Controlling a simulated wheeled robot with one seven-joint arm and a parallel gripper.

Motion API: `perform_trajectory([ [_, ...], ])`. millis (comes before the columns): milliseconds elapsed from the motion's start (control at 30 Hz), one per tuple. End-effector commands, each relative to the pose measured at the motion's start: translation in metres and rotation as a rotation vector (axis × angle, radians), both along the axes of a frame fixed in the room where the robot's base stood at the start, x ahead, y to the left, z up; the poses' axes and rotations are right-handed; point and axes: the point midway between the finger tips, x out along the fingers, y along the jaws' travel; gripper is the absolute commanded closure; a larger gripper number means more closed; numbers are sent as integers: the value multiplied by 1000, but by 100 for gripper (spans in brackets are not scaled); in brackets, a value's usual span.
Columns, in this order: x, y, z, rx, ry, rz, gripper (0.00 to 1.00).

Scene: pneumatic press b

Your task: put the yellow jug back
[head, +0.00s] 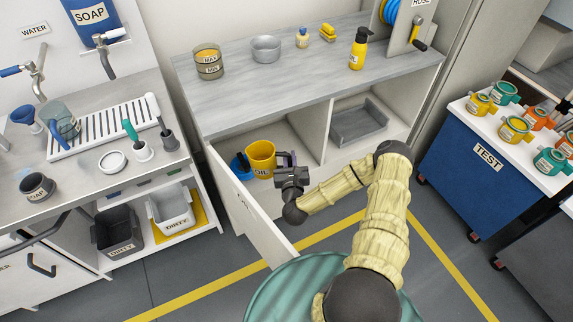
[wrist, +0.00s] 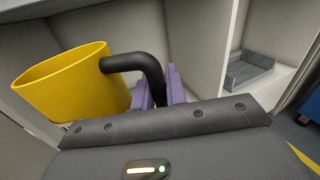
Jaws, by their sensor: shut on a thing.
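The yellow jug (head: 261,158), marked OIL, is in the left compartment of the low cabinet (head: 310,98), just inside the opening. In the wrist view the jug (wrist: 70,85) is at the left, with its black handle (wrist: 133,62) reaching to my purple fingers. My gripper (head: 287,160) is shut on that handle, to the right of the jug; its fingers also show in the wrist view (wrist: 158,90). Whether the jug's base touches the compartment floor I cannot tell.
A blue vessel (head: 239,166) stands close on the jug's left. The cabinet door (head: 252,208) is swung open beside my forearm. A grey tray (head: 358,122) lies in the right compartment past a divider. A measuring cup (head: 209,62) and other items stand on the worktop.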

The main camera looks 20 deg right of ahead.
Motion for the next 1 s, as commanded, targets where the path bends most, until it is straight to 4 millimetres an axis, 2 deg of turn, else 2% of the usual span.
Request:
perform_trajectory([
  [33,4,0,-20,2,-5,-7,100],
  [100,8,-2,-32,6,-7,-20,100],
  [1000,59,-13,-171,57,-37,-170,100],
])
